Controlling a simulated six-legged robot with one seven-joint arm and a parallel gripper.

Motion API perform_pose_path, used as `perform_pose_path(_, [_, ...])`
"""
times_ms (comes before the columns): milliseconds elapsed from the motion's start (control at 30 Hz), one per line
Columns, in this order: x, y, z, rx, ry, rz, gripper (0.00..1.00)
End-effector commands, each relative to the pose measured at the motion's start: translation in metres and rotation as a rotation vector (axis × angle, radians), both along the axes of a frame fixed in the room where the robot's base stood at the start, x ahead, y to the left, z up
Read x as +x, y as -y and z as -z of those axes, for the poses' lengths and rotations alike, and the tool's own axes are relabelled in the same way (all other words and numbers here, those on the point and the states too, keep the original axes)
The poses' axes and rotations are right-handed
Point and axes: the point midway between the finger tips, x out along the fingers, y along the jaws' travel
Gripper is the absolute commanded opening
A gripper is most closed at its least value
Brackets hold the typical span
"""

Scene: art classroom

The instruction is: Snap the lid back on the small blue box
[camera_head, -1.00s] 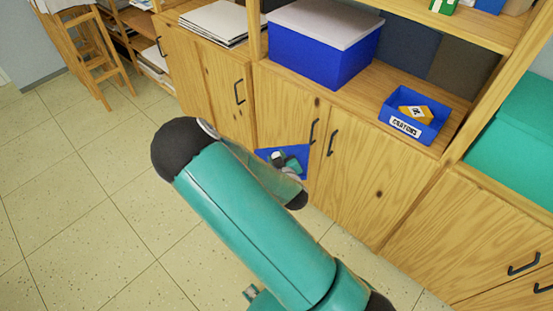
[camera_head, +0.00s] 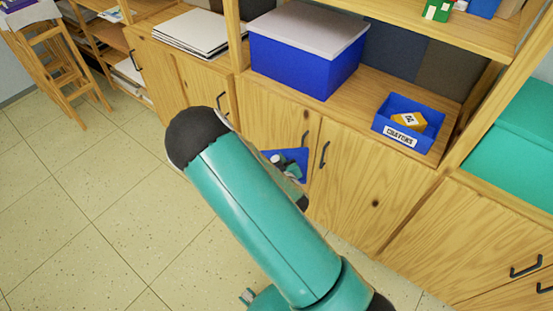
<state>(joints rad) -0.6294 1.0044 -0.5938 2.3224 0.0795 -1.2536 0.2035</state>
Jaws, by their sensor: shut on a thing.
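The small blue box (camera_head: 388,133) stands open on the cabinet shelf at the right, with a white "CRAYONS" label on its front. A yellow crayon pack (camera_head: 409,121) lies inside it. My gripper (camera_head: 284,163) is in front of the cabinet doors, to the left of the box and lower than it. It is shut on a flat blue piece that looks like the lid (camera_head: 298,154), held tilted. My teal arm hides part of the gripper and of the lid.
A large blue bin (camera_head: 300,66) with a grey lid stands on the shelf (camera_head: 362,97) left of the small box. An upper shelf (camera_head: 440,27) overhangs at the back. A wooden upright rises on the right. Bare shelf lies between bin and box.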

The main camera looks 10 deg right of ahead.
Motion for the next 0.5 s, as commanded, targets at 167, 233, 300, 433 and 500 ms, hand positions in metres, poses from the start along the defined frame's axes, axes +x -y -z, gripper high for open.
perform_pose_path(167, [-0.0014, 0.0021, 0.0011, 0.026, 0.026, 0.005, 0.06])
perform_pose_path(233, [-0.0012, 0.0023, 0.0011, 0.037, 0.035, 0.005, 0.06])
perform_pose_path(300, [-0.0004, 0.0022, 0.0002, 0.045, 0.046, 0.004, 0.06])
perform_pose_path(433, [0.002, 0.0023, -0.0028, 0.062, 0.065, 0.004, 0.06])
perform_pose_path(500, [0.0036, 0.0023, -0.0051, 0.071, 0.075, 0.004, 0.06])
